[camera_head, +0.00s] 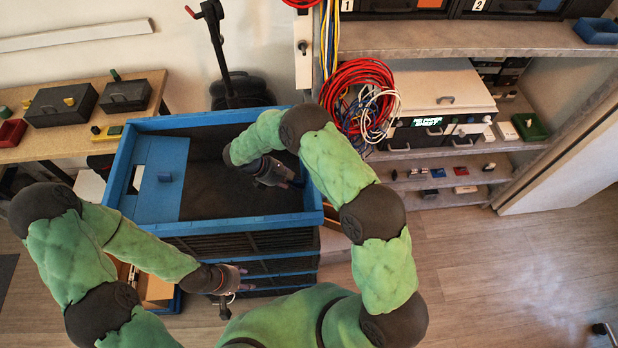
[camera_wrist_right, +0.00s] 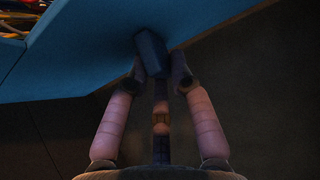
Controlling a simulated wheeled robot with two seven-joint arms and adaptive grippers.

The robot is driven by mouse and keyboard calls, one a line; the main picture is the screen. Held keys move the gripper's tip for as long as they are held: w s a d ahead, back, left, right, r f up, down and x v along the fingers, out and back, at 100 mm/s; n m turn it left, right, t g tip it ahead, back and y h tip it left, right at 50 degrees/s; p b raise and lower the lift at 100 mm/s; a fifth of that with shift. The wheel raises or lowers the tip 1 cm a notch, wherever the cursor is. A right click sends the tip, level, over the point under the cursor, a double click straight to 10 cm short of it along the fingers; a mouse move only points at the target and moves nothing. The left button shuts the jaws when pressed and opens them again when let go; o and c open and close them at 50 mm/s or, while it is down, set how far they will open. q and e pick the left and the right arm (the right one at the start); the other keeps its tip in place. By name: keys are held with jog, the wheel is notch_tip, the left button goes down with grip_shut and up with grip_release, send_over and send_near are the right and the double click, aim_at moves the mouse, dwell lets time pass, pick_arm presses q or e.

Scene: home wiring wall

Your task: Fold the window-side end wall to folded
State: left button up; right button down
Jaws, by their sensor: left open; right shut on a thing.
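The blue crate (camera_head: 225,227) has a dark interior and tops a stack. The right end wall (camera_head: 313,197) shows as a narrow blue strip, partly behind my right arm. My right gripper (camera_head: 291,182) is inside the crate beside it. In the right wrist view, its fingers (camera_wrist_right: 155,68) are shut on a dark blue knob (camera_wrist_right: 151,52) on a blue wall (camera_wrist_right: 90,50). My left gripper (camera_head: 243,279) is open and empty before the stack.
A wooden bench (camera_head: 60,145) with black boxes stands left. Shelves (camera_head: 470,38) with a device and coiled red cables (camera_head: 358,85) stand behind, right of the crate. The wooden floor (camera_head: 490,260) at right is mostly clear.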

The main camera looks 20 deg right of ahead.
jog(key=shift+s+a, duration=0.25)
jog(key=shift+s, duration=0.05)
jog(key=shift+v, duration=0.95)
jog(key=shift+a+f, duration=0.1)
jog(key=shift+f, duration=0.05)
jog(key=shift+w+a, duration=0.15)
jog(key=shift+v, duration=1)
